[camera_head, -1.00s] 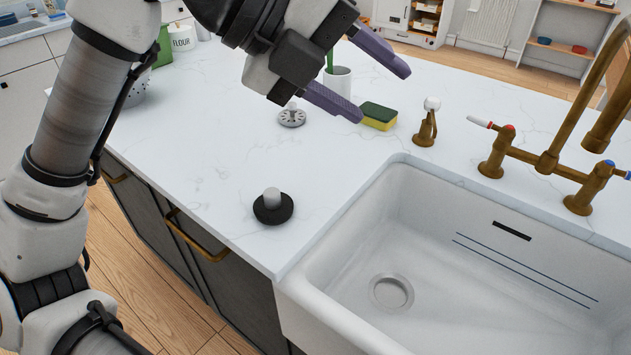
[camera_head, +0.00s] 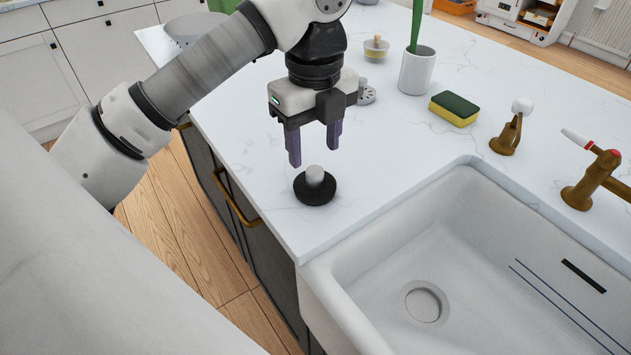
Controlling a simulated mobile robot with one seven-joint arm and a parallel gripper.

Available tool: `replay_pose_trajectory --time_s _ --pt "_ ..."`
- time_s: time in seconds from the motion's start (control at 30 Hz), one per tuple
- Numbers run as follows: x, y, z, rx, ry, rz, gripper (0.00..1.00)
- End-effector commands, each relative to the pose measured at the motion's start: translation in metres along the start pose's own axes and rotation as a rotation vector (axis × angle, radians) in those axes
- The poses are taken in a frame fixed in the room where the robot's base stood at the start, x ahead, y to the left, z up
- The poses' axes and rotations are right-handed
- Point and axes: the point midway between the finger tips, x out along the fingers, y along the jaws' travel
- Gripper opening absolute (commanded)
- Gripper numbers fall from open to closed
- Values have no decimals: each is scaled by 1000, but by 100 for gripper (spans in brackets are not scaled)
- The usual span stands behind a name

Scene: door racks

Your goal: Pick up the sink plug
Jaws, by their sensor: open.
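The sink plug (camera_head: 315,188) is a black disc with a grey knob on top. It sits upright on the white marble counter, left of the sink's near corner. My gripper (camera_head: 313,150) points down with its two purple fingers apart. The fingertips appear just above and slightly behind the knob in the picture, and nothing is between them. I cannot tell the exact height gap between fingertips and knob.
The white sink (camera_head: 480,240) with its drain (camera_head: 425,302) lies right of the plug. Behind stand a yellow-green sponge (camera_head: 454,108), a white cup (camera_head: 417,70), a brass dispenser (camera_head: 508,130) and a brass tap (camera_head: 590,180). A metal strainer (camera_head: 367,94) is partly hidden behind my gripper.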

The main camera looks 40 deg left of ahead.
Motion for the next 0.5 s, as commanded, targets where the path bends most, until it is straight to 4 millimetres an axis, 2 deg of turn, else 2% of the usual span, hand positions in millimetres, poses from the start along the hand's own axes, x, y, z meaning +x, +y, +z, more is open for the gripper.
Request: replay_pose_trajectory --time_s 0.23,0.5 --pt "18 0 0 2 3 -2 52" --pt "54 0 0 2 3 -2 52"
